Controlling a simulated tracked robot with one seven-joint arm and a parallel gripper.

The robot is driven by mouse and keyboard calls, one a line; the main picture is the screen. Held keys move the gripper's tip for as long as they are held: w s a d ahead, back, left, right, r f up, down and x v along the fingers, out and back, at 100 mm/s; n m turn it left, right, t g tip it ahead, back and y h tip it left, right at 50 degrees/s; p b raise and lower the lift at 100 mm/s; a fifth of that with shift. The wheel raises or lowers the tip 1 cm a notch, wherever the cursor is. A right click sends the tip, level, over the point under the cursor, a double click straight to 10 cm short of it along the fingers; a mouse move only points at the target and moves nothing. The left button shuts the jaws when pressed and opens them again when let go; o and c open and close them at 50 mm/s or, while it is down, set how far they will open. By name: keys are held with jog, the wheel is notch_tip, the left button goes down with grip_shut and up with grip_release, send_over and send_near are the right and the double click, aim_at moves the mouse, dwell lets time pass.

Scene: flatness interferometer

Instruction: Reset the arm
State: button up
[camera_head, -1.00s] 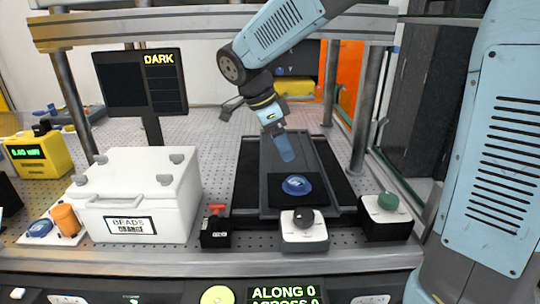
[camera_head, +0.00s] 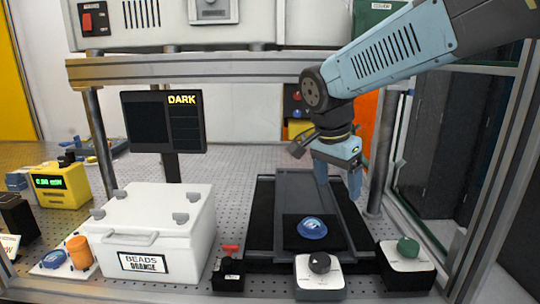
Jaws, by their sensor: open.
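My gripper (camera_head: 338,184) hangs from my blue arm, pointing down above the back right part of a dark stage (camera_head: 292,188) on the perforated table. Its two blue fingers are apart with nothing between them. A blue round piece (camera_head: 312,228) lies on a black pad on the stage, in front of and a little left of the fingers. The fingers look apart from it.
A white box (camera_head: 150,225) labelled BEADS ORANGE stands left. A monitor (camera_head: 163,121) reading DARK stands behind it. Black-knob (camera_head: 320,263) and green-knob (camera_head: 408,247) boxes line the front. A metal crossbar (camera_head: 240,67) spans above; posts flank the stage.

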jog(key=s+d+n+t+y, duration=0.2)
jog(key=s+d+n+t, duration=0.2)
jog(key=s+d+n, duration=0.5)
jog(key=shift+s+n, duration=0.7)
jog(key=shift+s, duration=0.45)
jog(key=shift+r, duration=0.1)
